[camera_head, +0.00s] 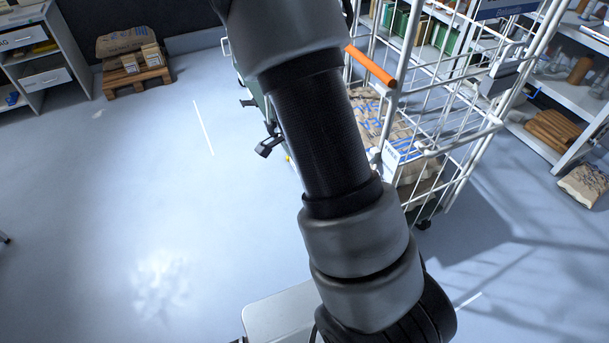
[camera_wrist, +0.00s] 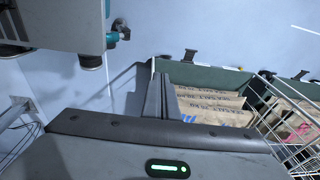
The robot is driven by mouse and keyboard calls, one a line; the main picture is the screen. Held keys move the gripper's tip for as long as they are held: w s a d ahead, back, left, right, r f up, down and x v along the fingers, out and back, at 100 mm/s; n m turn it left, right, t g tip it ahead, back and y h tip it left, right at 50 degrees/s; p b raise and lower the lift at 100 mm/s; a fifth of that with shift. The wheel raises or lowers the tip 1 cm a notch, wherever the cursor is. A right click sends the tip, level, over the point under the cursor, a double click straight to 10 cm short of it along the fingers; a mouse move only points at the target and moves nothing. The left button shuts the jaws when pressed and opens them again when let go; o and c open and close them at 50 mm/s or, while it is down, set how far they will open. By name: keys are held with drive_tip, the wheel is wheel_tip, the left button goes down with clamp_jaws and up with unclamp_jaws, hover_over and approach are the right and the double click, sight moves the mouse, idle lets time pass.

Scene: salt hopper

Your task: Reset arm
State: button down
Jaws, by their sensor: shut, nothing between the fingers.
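My gripper (camera_wrist: 160,98) shows in the wrist view as two dark fingers held together, with nothing between them. Its dark body with a green light fills the bottom of that view. The fingertips appear over or beside the near left end of a green-walled container (camera_wrist: 205,74) that holds brown paper sacks (camera_wrist: 215,103). I cannot tell the height between them. In the head view my arm crosses the middle of the picture from top to bottom, and the gripper does not show there.
A white wire cage trolley (camera_head: 446,99) with an orange handle (camera_head: 371,66) stands right of my arm, with sacks inside. A grey unit with teal fittings (camera_wrist: 60,22) is at the wrist view's upper left. A pallet (camera_head: 137,79) stands at the back left. The left floor is clear.

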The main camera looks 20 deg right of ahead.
idle(0.3)
drive_tip(key=s+a+r+n+t+y, duration=0.1)
drive_tip(key=s+a+r+n, duration=0.15)
drive_tip(key=r, duration=0.45)
drive_tip(key=s+a+r+n+t+y+p, duration=0.1)
drive_tip(key=a+r+n, duration=0.2)
drive_tip(key=r, duration=0.4)
drive_tip(key=s+a+r+n+t, duration=0.1)
drive_tip(key=s+a+r+n, duration=0.15)
drive_tip(key=r, duration=0.45)
drive_tip(key=s+a+r+n+t+p, duration=0.1)
drive_tip(key=s+r+n, duration=0.8)
drive_tip(key=s+r, duration=0.1)
drive_tip(key=shift+s+a+r+n+t, duration=0.15)
drive_tip(key=shift+s+n+t, duration=0.15)
drive_tip(key=shift+s+t, duration=0.1)
